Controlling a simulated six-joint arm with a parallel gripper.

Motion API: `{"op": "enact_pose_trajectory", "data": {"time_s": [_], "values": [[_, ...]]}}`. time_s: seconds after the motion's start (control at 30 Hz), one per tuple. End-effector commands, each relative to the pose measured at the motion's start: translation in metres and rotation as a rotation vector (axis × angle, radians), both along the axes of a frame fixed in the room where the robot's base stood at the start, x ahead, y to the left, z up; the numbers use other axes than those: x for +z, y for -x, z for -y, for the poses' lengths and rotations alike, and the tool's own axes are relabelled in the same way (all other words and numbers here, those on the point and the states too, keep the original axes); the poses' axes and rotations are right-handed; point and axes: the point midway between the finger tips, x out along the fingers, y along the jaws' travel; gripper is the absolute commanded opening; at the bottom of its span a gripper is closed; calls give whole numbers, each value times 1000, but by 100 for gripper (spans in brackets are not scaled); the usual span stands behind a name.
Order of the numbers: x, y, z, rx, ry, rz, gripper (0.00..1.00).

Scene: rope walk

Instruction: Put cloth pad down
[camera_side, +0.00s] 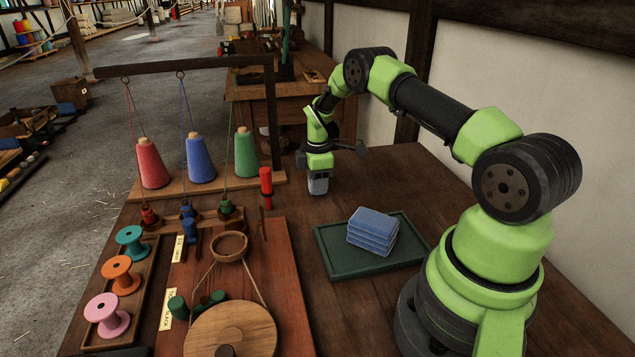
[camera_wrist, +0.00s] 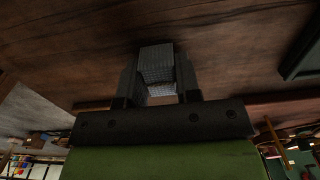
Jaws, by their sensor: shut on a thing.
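My gripper (camera_side: 318,188) points down over the back part of the table, left of and behind the green tray. In the wrist view my gripper (camera_wrist: 158,78) is shut on a grey, woven-looking cloth pad (camera_wrist: 156,57), which sits between the two fingers. In the side view the held pad is hard to tell from the fingers. A stack of several blue cloth pads (camera_side: 372,232) lies on the dark green tray (camera_side: 340,265). I cannot tell whether the held pad touches the table.
Red, blue and green thread cones (camera_side: 200,160) stand under a dark wooden frame at the left. A red upright tool (camera_side: 266,186) stands left of my gripper. A reddish board (camera_side: 285,290) holds a wooden disc. Bare tabletop (camera_side: 385,175) lies around my gripper.

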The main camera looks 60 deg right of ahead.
Motion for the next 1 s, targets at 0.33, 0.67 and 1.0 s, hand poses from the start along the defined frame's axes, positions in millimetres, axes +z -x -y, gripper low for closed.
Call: {"op": "enact_pose_trajectory", "data": {"time_s": [0.33,0.67,1.0], "values": [[-3,0,0,0,1,1,9],[-4,0,0,1,1,1,57],[28,-1,1,2,3,4,57]]}}
